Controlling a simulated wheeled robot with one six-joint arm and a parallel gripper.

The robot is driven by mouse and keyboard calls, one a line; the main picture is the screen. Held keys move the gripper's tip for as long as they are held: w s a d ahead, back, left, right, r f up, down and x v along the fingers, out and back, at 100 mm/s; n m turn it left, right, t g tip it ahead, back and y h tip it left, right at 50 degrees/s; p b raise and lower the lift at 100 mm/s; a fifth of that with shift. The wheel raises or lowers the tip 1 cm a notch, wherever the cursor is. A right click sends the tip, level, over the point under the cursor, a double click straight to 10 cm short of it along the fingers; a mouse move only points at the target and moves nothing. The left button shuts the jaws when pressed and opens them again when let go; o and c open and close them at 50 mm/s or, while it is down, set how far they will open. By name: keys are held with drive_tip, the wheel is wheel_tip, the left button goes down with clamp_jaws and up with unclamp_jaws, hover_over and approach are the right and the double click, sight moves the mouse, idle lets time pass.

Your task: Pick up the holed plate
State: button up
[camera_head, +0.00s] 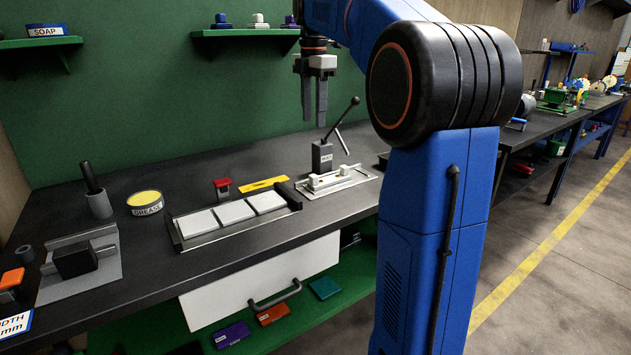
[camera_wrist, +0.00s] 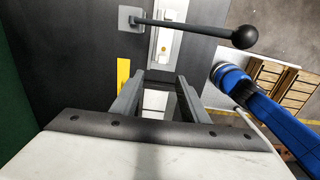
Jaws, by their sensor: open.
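No holes can be made out on any plate, so I cannot tell which is the holed plate. Three white square plates lie in a row in a dark tray (camera_head: 180,240) on the bench; the middle white plate (camera_head: 233,212) is flat like the others. A white fixture (camera_head: 338,181) with raised parts stands right of the tray, beside a lever press (camera_head: 322,156). My gripper (camera_head: 314,112) is open and empty, pointing down, high above the bench near the lever. In the wrist view, a pale surface (camera_wrist: 155,101) shows between the open fingers (camera_wrist: 160,82).
The lever's ball knob (camera_wrist: 245,37) stands up near the fixture. A yellow strip (camera_head: 263,184) and a red-topped block (camera_head: 222,188) lie behind the tray. A grease tin (camera_head: 145,203), a cup with a dark handle (camera_head: 98,203) and a grey block fixture (camera_head: 78,262) are left.

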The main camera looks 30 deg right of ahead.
hover_over(315, 175)
drive_tip(key=f, duration=1.1)
drive_tip(key=shift+w+f, duration=0.15)
drive_tip(key=shift+w, duration=0.25)
drive_tip(key=shift+s+f, duration=0.15)
drive_tip(key=shift+f, duration=1.2)
drive_tip(key=shift+s+f, duration=0.15)
drive_tip(key=shift+f, duration=1.2)
clamp_jaws()
